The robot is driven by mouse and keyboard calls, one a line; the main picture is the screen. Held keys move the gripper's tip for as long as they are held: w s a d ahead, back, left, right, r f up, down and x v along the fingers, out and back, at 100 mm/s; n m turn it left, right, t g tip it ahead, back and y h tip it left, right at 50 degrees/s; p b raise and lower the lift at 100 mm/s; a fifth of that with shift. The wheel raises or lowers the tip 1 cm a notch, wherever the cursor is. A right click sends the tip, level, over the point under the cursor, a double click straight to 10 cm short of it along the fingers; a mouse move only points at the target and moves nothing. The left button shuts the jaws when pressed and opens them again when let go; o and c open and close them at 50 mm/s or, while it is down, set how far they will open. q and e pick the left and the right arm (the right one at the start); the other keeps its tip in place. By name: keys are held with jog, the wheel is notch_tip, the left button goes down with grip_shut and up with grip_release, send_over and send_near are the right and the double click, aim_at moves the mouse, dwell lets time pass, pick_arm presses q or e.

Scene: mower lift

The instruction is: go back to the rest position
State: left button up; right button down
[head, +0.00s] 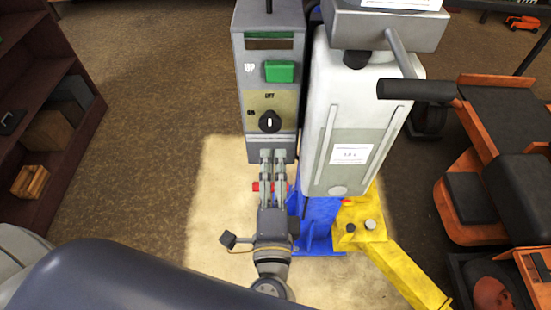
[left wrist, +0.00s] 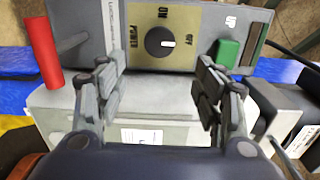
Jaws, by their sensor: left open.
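My left gripper (head: 272,158) is open and empty, in front of the lower end of a grey control box (head: 272,18). The box carries a green UP button (head: 280,71) and a black knob (head: 269,121) with ON and OFF marks. In the left wrist view, both fingers of my left gripper (left wrist: 158,78) stand apart below the knob (left wrist: 160,42), whose white mark points towards OFF. The green button (left wrist: 228,52) is beyond the right finger there. No contact with the box is clear. My right gripper is not in view.
A white tank (head: 350,110) stands close right of the box, with a black handle (head: 415,90) projecting. A blue post (head: 318,225) and a yellow lift arm (head: 405,275) are below. An orange and black mower (head: 480,190) is right, a dark shelf (head: 45,110) left. Brown floor lies between.

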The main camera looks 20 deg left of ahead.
pick_arm(q)
jog(key=shift+a, duration=0.1)
jog(key=s+a+f+n+g+h, duration=0.1)
jog(key=s+a+f+n+g, duration=0.3)
jog(key=a+f+n+g, duration=0.3)
jog(key=s+a+f+n+g, duration=0.3)
jog(key=a+f+n+g, duration=0.15)
jog(key=f, duration=0.45)
jog(key=s+d+f+n+g+h, duration=0.1)
jog(key=s+d+n+g+h, duration=0.1)
jog(key=s+h, duration=0.3)
notch_tip(320, 180, down, 31)
jog(key=s+g+b, duration=0.1)
jog(key=g+b, duration=0.1)
jog(key=b, duration=0.5)
jog(key=s+a+f+b, duration=0.1)
jog(key=s+f+b, duration=0.2)
jog(key=s+f, duration=0.6)
jog(key=s+a+f+y+b, duration=0.1)
jog(key=s+a+f+b, duration=0.1)
jog(key=s+f, duration=0.7)
notch_tip(320, 180, down, 7)
jog(key=shift+r+m+g+b, duration=0.1)
jog(key=shift+m+g+b, duration=0.35)
jog(key=shift+b, duration=0.1)
